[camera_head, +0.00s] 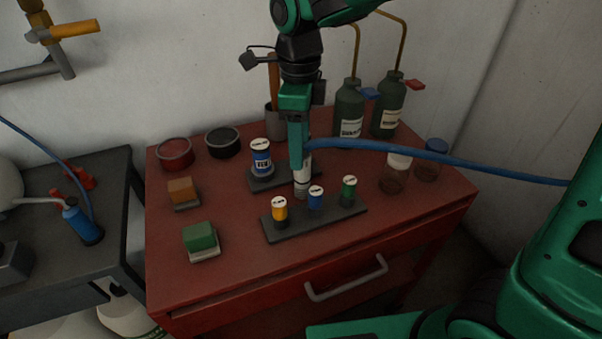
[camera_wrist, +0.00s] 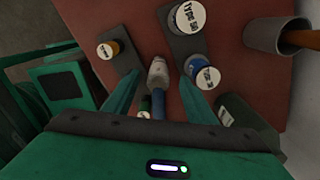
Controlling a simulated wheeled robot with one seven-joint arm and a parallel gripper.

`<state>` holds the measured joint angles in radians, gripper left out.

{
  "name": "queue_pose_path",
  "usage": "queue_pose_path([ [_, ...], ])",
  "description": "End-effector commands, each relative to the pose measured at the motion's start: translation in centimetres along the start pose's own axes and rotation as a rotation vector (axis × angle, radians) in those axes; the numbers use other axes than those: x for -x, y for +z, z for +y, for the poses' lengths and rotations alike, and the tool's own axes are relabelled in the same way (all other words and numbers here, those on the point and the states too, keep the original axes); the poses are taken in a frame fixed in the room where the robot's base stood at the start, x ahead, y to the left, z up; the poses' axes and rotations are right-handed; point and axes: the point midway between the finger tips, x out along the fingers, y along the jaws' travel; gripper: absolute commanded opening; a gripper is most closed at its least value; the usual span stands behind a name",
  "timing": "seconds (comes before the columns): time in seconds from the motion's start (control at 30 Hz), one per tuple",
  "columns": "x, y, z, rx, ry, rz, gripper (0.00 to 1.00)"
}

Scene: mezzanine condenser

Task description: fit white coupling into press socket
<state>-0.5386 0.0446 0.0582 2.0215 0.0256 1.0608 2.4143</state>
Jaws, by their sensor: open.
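The white coupling (camera_head: 302,178), with a grey lower end, stands roughly upright between the two dark trays. A blue hose (camera_head: 420,154) runs from the right to its upper end. In the wrist view the coupling (camera_wrist: 157,73) lies between my fingertips, with a visible gap on each side. My gripper (camera_head: 298,160) points down over the cabinet top and is open around the coupling, not closed on it. My gripper also shows in the wrist view (camera_wrist: 159,82). I cannot make out the press socket, nor whether the coupling's lower end rests in anything.
The front tray (camera_head: 266,228) holds yellow, blue and green capped pieces close by. The rear tray (camera_head: 262,184) holds a blue labelled jar (camera_head: 261,160). Dark bottles (camera_head: 389,108) and clear jars (camera_head: 395,178) stand right. The red cabinet top (camera_head: 260,277) is clear in front.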

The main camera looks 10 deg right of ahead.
Motion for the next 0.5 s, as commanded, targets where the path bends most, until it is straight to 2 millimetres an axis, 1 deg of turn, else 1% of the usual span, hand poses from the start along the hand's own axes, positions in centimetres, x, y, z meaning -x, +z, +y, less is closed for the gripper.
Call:
queue_pose_path([
  [0.2, -3.0, -0.6, 0.0, 0.000, 0.003, 0.004, 0.51],
  [0.3, -4.1, -0.5, 0.0, 0.000, 0.002, 0.003, 0.51],
  [0.4, -4.8, -0.5, 0.0, 0.000, 0.002, 0.002, 0.51],
  [0.5, -4.9, -0.5, -0.1, -0.001, 0.001, 0.001, 0.51],
])
